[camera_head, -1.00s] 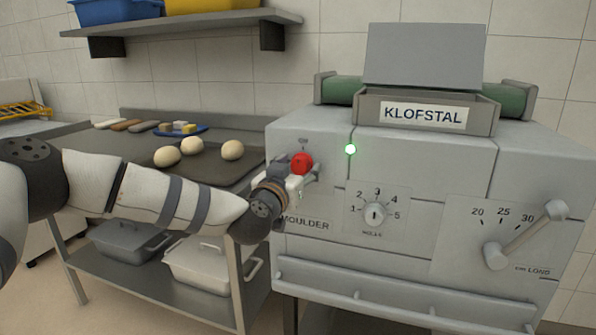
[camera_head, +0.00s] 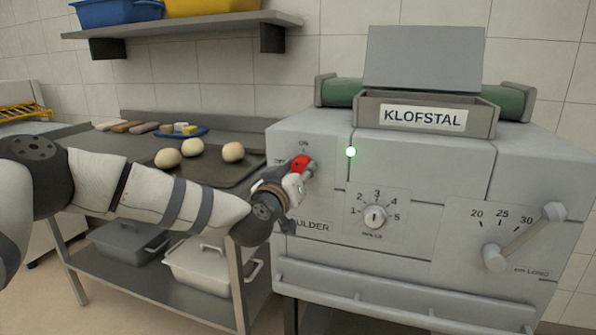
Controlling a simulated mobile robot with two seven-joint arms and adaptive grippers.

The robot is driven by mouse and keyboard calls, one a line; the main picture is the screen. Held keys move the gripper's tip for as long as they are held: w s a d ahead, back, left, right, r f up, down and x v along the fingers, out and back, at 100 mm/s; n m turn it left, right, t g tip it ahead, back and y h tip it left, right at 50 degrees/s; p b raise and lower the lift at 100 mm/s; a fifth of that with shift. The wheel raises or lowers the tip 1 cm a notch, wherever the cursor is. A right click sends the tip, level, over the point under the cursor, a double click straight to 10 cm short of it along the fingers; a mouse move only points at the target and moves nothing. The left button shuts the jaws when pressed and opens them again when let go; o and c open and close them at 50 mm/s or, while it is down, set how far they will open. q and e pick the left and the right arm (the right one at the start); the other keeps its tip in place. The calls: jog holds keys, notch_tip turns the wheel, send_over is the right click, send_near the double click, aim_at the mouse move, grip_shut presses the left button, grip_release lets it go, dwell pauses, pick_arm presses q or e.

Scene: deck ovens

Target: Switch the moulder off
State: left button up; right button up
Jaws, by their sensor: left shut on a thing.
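The moulder (camera_head: 400,250) is the large grey machine on the right, with a KLOFSTAL plate on top. Its green lamp (camera_head: 351,152) is lit. A red switch knob (camera_head: 301,164) is on the left of its front face, under a small "ON" label. My left gripper (camera_head: 300,178) is at the knob, shut on it, and covers its lower part. My right gripper is not in view.
A numbered dial (camera_head: 375,216) and a lever (camera_head: 525,236) are on the moulder's front, right of the knob. A steel table (camera_head: 60,157) with several dough balls on a dark tray (camera_head: 215,170) stands left. A wall shelf (camera_head: 190,24) holds blue and yellow bins.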

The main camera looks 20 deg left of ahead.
pick_arm(q)
jog(key=shift+n+b, duration=0.55)
jog(key=shift+n, duration=6.65)
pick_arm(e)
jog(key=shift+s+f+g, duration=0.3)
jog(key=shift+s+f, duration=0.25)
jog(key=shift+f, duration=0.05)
pick_arm(q)
jog(key=shift+d, duration=0.1)
jog(key=o, duration=1.2)
jog(key=shift+r, duration=0.1)
jog(key=shift+c, duration=0.2)
jog(key=shift+s, duration=0.1)
jog(key=s, duration=1.1)
jog(key=shift+s+a, duration=0.25)
jog(key=shift+s, duration=0.15)
